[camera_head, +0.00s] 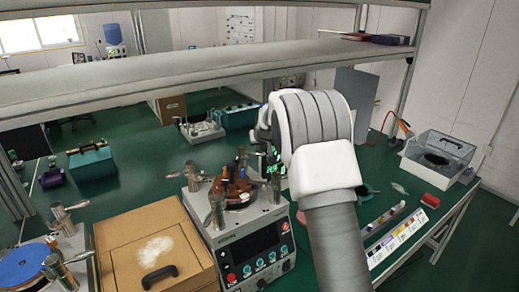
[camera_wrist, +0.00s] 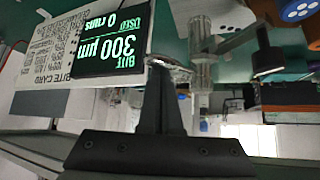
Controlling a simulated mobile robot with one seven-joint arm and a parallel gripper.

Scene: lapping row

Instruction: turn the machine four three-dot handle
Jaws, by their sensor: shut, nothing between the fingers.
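The machine (camera_head: 245,235) stands on the green bench in the middle of the head view, with a dark display and a row of buttons on its front. Several metal handles, such as one at the front left (camera_head: 217,208), stand around its brown plate (camera_head: 238,190). I cannot make out three dots on any handle. My gripper is mostly hidden behind my arm in the head view. In the wrist view my gripper (camera_wrist: 161,66) is shut and empty. A metal post (camera_wrist: 202,55) with an arm ending in a black block stands just right of the fingertips, apparently apart from them.
A card with a lit "300 µm" display (camera_wrist: 108,42) is close left of the fingertips. A wooden box (camera_head: 150,240) with a black handle stands left of the machine. Another machine with a blue disc (camera_head: 25,265) is at far left. A shelf (camera_head: 200,75) crosses above.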

